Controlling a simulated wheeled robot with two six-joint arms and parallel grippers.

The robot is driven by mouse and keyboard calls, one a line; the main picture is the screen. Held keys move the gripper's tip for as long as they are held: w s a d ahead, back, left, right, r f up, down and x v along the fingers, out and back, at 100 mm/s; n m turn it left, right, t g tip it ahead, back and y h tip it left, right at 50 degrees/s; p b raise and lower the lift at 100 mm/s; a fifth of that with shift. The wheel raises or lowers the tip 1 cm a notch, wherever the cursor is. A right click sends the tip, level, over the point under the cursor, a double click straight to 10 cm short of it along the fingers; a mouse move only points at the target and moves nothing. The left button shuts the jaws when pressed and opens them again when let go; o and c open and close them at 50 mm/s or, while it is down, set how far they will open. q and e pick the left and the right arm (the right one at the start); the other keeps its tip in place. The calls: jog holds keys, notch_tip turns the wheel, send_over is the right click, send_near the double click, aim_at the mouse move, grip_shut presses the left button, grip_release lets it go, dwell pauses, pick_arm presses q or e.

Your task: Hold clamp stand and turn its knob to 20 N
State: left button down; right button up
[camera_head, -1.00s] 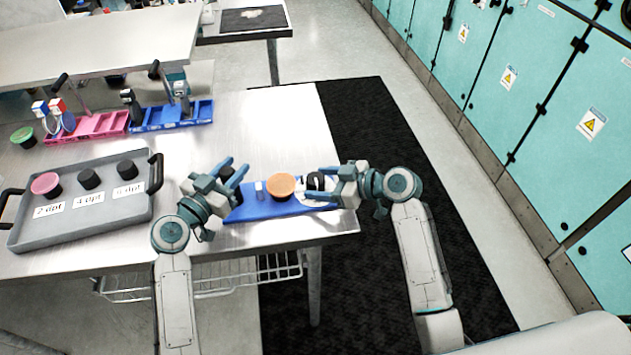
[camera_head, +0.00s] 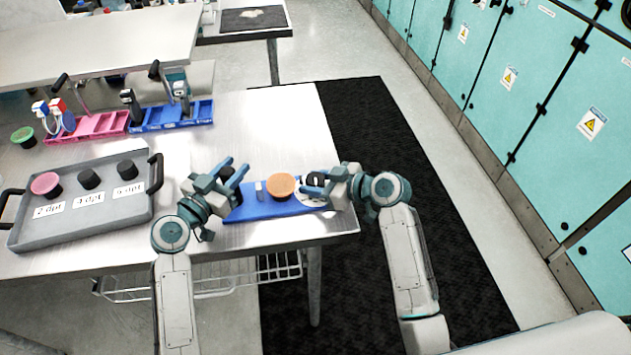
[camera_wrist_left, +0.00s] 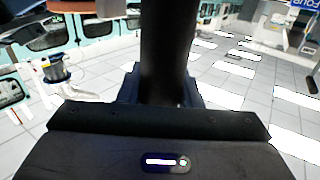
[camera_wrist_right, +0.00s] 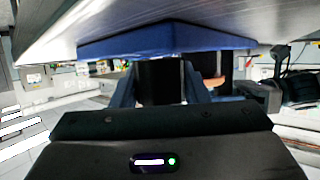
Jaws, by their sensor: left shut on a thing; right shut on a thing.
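The clamp stand has a flat blue base (camera_head: 250,207) lying at the table's front right corner; it also shows tilted in the right wrist view (camera_wrist_right: 150,42). An orange-topped dark container (camera_head: 282,187) sits on its middle. My left gripper (camera_head: 233,170) is shut on the stand's black upright handle (camera_wrist_left: 166,50) at the left end. My right gripper (camera_head: 309,184) is shut on the black knob (camera_wrist_right: 160,82) at the right end. A white dial (camera_head: 308,199) shows partly under the right fingers; its marks are too small to read.
A grey tray (camera_head: 100,215) with several lidded containers stands at left. Pink (camera_head: 100,124) and blue (camera_head: 170,115) racks stand behind. The metal table (camera_head: 260,125) is clear behind the stand; its edge is close to my right gripper.

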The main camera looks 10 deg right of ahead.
jog(key=shift+m+h, duration=0.3)
jog(key=o, duration=1)
jog(key=v, duration=1.2)
jog(key=shift+s+f, duration=0.15)
jog(key=shift+s, duration=0.05)
